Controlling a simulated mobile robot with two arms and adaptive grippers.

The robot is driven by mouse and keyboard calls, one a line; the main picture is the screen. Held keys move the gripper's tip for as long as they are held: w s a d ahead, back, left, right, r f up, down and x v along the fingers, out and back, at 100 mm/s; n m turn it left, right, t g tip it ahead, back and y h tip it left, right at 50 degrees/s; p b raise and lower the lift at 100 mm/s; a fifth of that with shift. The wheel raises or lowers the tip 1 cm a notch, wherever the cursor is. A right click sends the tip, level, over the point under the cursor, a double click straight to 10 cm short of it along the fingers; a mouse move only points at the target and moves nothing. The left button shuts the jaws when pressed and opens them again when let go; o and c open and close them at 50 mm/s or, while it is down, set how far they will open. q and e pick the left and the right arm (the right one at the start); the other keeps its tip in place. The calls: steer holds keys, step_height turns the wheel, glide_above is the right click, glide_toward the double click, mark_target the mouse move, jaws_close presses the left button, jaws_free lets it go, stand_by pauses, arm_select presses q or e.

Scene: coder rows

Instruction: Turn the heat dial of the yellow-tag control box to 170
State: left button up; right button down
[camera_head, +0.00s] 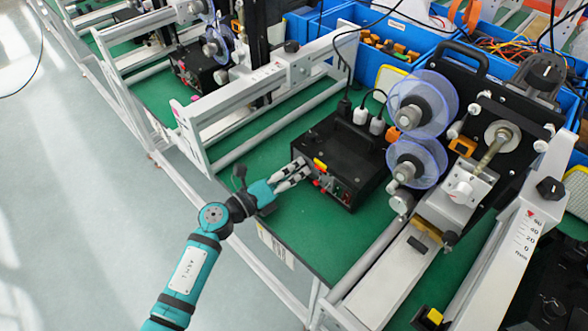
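A black control box (345,148) with a yellow tag (320,164) on its upper front edge sits on the green bench mat. Its front panel (334,187) has red parts and small controls, too small to read; I cannot make out the heat dial's setting. My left gripper (305,170) reaches in from the left, its two pale fingers at the left end of that panel. The fingers are a little apart, and their tips cover part of the panel. I cannot tell whether they touch or hold a dial. My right gripper is not in view.
Blue film reels (423,103) and a metal roller unit stand right of the box. White frame rails (290,70) run behind and left of it. Plugs and cables (360,114) rise at its back. Another black box (195,70) sits farther back. The mat in front (310,225) is clear.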

arm_select(q)
jaws_close()
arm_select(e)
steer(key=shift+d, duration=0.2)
arm_select(q)
steer(key=shift+m, duration=0.4)
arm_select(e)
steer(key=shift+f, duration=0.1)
arm_select(q)
steer(key=shift+m+b, duration=0.3)
steer(key=shift+m, duration=0.2)
steer(key=m, duration=0.3)
steer(key=shift+a+y+b, duration=0.1)
steer(key=shift+y+b, duration=0.2)
steer(key=shift+b, duration=0.05)
steer(key=m, duration=0.4)
steer(key=shift+r+m, duration=0.1)
steer(key=shift+m, duration=0.2)
steer(key=shift+m+y, duration=0.3)
steer(key=shift+m, duration=1)
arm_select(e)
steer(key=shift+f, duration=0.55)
